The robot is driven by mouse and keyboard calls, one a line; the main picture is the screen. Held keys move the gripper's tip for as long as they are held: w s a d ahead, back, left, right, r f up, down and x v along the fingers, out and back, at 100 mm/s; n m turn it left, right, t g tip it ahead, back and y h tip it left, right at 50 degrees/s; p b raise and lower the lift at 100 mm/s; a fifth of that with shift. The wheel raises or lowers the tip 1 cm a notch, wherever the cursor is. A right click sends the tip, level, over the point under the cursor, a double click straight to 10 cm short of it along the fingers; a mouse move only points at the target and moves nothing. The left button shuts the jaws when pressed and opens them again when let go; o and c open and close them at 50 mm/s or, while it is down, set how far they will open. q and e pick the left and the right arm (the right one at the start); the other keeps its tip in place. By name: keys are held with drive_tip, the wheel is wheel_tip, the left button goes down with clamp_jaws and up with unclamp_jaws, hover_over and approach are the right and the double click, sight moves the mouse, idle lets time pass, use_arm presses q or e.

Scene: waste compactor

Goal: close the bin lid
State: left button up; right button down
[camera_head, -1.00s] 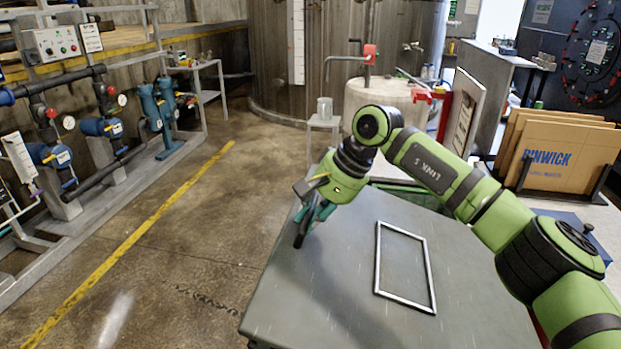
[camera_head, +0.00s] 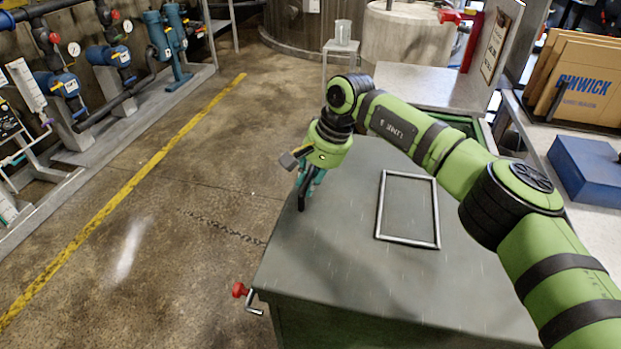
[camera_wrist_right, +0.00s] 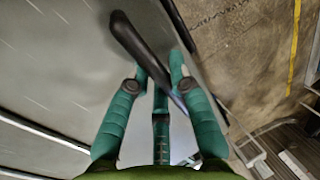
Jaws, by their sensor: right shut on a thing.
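The bin lid (camera_head: 345,255) is a broad grey panel with a pale rectangular frame (camera_head: 438,215) on top. A black handle (camera_head: 301,201) is at the lid's left edge. My right gripper (camera_head: 306,190) is at that edge, shut on the handle. In the right wrist view, the teal fingers of the right gripper (camera_wrist_right: 158,75) are around the dark handle bar (camera_wrist_right: 137,48). My left gripper is not in view.
A green-edged opening (camera_head: 450,122) shows behind the lid. A red-knobbed latch (camera_head: 240,290) sticks out at the bin's front left. A side table with a blue box (camera_head: 590,170) and cardboard (camera_head: 585,85) stands right. The floor (camera_head: 200,240) to the left is clear.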

drive_tip(key=shift+s+f, duration=0.1)
drive_tip(key=shift+f, duration=0.25)
drive_tip(key=c, duration=1.1)
unclamp_jaws()
drive_tip(key=shift+s, duration=0.1)
drive_tip(key=shift+d+r, duration=0.2)
drive_tip(key=shift+r, duration=0.25)
drive_tip(key=v, duration=1.1)
drive_tip(key=shift+a+r, duration=0.25)
